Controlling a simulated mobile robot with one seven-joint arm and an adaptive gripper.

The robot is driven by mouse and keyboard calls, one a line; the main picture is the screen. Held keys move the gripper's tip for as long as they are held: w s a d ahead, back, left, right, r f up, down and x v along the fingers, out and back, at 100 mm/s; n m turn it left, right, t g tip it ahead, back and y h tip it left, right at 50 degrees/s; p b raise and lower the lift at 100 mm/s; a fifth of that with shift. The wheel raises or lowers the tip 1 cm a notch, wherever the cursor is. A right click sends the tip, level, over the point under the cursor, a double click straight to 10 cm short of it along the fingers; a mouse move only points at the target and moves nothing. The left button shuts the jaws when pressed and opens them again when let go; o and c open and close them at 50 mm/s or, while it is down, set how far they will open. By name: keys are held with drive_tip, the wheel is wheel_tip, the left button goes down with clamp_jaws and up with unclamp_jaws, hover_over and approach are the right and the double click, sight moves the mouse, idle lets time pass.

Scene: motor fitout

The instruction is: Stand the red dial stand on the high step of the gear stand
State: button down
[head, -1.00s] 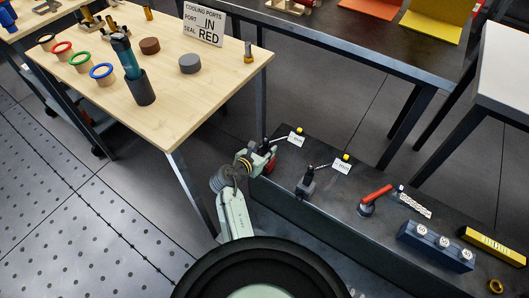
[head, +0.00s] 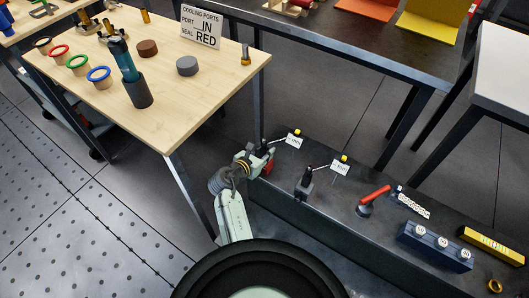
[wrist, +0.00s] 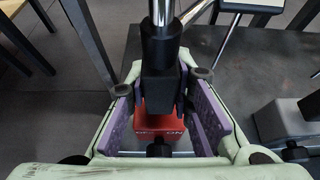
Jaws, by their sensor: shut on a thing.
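The red dial stand (head: 268,169) is at the far left end of the low dark bench, partly hidden by my gripper (head: 262,161). In the wrist view its red base (wrist: 160,129) and black upright block (wrist: 160,68) sit between the purple finger pads of my gripper (wrist: 163,112). My gripper is shut on the black block. The stand looks upright; I cannot tell whether its base touches the bench. I cannot make out the gear stand for certain in either view.
A second, grey dial stand (head: 305,190) stands right of the red one on the dark bench (head: 330,222). A red-handled tool (head: 373,200) and a blue block (head: 435,246) lie further right. The wooden table (head: 195,100) carries rings, cups and a dark cylinder (head: 138,90).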

drive_tip(key=shift+f, duration=0.15)
idle(0.7)
drive_tip(key=c, duration=1.3)
unclamp_jaws()
drive_tip(key=shift+f, duration=0.1)
drive_tip(key=shift+c, duration=0.2)
drive_tip(key=shift+s+f, duration=0.1)
drive_tip(key=shift+f, duration=0.1)
drive_tip(key=v, duration=1.2)
drive_tip(key=shift+r, duration=0.2)
